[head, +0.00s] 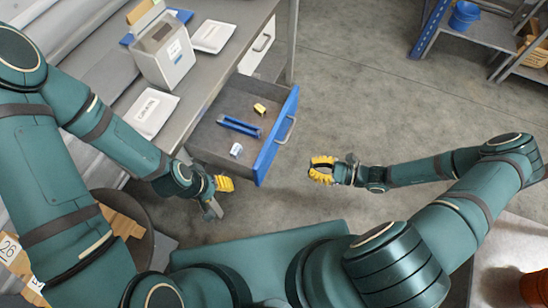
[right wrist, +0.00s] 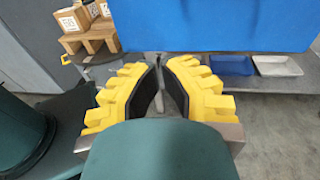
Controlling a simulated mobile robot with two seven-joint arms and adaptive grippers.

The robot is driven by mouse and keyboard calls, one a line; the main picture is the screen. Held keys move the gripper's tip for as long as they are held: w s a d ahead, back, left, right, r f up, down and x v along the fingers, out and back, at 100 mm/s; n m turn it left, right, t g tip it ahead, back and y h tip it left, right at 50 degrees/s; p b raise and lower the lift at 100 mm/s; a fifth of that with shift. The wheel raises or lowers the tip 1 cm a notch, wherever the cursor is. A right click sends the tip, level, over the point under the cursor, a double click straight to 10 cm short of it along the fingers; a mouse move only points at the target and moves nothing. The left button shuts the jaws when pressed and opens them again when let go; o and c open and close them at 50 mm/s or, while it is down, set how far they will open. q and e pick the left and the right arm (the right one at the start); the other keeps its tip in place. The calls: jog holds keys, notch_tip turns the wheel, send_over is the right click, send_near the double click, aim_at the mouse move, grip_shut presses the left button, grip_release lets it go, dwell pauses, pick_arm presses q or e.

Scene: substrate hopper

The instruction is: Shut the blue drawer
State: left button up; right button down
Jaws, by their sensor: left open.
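The blue drawer (head: 275,140) stands pulled out from under the grey bench, with its blue front and pale handle (head: 287,130) facing right. Inside lie a blue item (head: 240,127), a small yellow block (head: 260,109) and a small white item (head: 236,150). My right gripper (head: 314,170) is open and empty, to the right of the drawer front and apart from it. In the right wrist view, a blue panel that looks like the drawer front (right wrist: 220,25) fills the top beyond the fingers (right wrist: 161,75). My left gripper (head: 222,190) is open, below the drawer's near side.
The bench top (head: 205,75) carries a grey-white box (head: 165,55) and white trays (head: 213,36). A white drawer (head: 260,42) is further back. A blue tray (right wrist: 230,65) shows below the panel. Floor right of the drawer is clear.

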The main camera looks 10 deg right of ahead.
aim_at(275, 148)
pick_arm(q)
jog(key=shift+s+a+f+b, duration=0.1)
jog(key=shift+a+f+b, duration=0.05)
jog(key=shift+f+b, duration=0.35)
jog(key=shift+a+f+b, duration=0.15)
jog(key=shift+f+b, duration=0.25)
jog(key=shift+f, duration=0.15)
pick_arm(e)
jog(key=w+a+m+t, duration=0.1)
jog(key=w+a, duration=0.3)
jog(key=w+a+m+t, duration=0.1)
jog(key=w+a+t, duration=0.1)
jog(key=w+a, duration=0.2)
jog(key=shift+w+a, duration=0.25)
jog(key=shift+a, duration=0.25)
